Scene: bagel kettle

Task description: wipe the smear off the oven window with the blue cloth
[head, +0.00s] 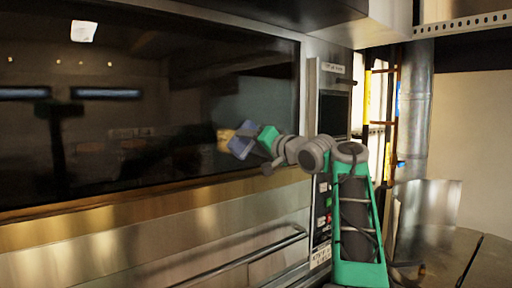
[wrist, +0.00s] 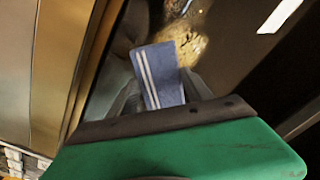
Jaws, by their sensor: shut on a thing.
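The oven window (head: 150,110) is a wide dark glass pane in the head view. A yellowish-brown smear (head: 224,139) lies low on its right part; it also shows in the wrist view (wrist: 190,42), just beyond the cloth. My gripper (head: 246,146) is at the lower right of the window, beside the smear. It is shut on the blue cloth (head: 241,141), which has white stripes in the wrist view (wrist: 168,77). The cloth overlaps the smear's edge in both views. I cannot tell whether the cloth touches the glass. Part of the smear may be hidden behind it.
A brass-toned ledge (head: 100,210) runs below the window, and a metal handle bar (head: 240,258) is under it. A control panel (head: 323,205) stands right of the window, behind my arm. A white label (head: 83,31) is on the upper left glass.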

